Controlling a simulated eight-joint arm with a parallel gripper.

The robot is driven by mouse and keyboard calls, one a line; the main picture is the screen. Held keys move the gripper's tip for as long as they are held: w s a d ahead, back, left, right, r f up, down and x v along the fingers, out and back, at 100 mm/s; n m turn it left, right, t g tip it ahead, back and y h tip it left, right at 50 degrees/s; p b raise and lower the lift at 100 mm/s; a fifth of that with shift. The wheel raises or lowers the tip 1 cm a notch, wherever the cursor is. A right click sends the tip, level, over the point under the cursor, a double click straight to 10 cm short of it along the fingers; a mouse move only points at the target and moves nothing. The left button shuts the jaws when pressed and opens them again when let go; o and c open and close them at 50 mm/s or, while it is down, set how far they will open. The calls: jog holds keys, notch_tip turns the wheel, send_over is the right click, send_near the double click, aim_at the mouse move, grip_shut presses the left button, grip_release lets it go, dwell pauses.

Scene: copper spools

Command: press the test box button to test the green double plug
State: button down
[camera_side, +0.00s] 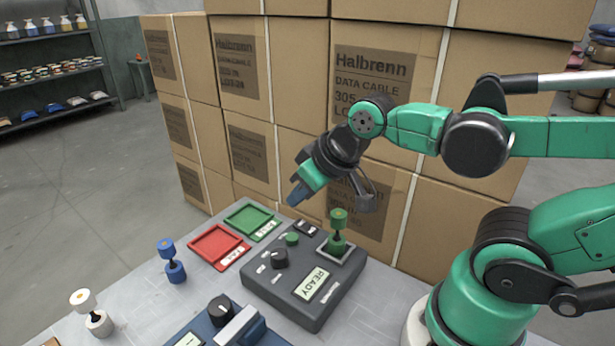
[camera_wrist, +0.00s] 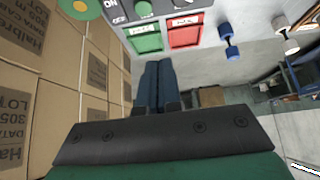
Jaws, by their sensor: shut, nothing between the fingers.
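The grey test box (camera_side: 306,297) sits on the table, and its display reads READY. The green double plug (camera_side: 338,218) stands upright in the socket at the box's back right corner; its round green top also shows at the top left of the wrist view (camera_wrist: 78,8). A green button (camera_side: 292,239) is on the box top, left of the plug; it shows at the top edge of the wrist view (camera_wrist: 143,8). My gripper (camera_side: 297,196) is shut and empty, in the air above and behind the button, apart from it. In the wrist view its blue fingers (camera_wrist: 155,84) lie together.
A black knob (camera_side: 280,258) is on the test box. A red tray (camera_side: 201,252) and a green tray (camera_side: 234,221) lie behind it. A blue double plug (camera_side: 172,262) and a white one (camera_side: 92,312) stand left. Stacked cartons (camera_side: 240,110) rise close behind the table.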

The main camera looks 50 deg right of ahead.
aim_at(292, 237)
notch_tip(292, 237, up, 5)
jog(key=w+d+g, duration=0.1)
jog(key=w+g, duration=0.1)
jog(key=g, duration=0.4)
jog(key=shift+w+r, duration=0.2)
jog(key=shift+w, duration=0.1)
jog(key=shift+f, duration=0.1)
notch_tip(292, 237, down, 14)
jog(key=shift+w+d+r, duration=0.1)
jog(key=shift+w+d, duration=0.05)
dwell(0.3)
jog(key=shift+w+f, duration=0.1)
jog(key=shift+f, duration=0.9)
jog(key=shift+g, duration=0.3)
jog(key=shift+r, duration=4.3)
